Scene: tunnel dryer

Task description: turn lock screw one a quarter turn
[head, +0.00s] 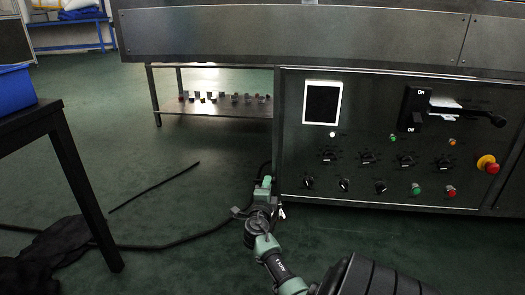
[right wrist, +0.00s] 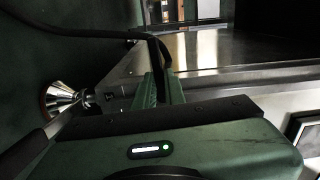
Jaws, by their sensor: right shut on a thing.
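My right gripper (head: 265,183) is low at the lower left edge of the dryer's control cabinet (head: 300,170). My left gripper is not in view.
A levelling foot (right wrist: 64,99) shows left of the fingers in the wrist view. A black cable (head: 190,238) runs over the floor. A low shelf (head: 215,106) with several small parts is behind. A dark table (head: 60,125) stands at the left.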

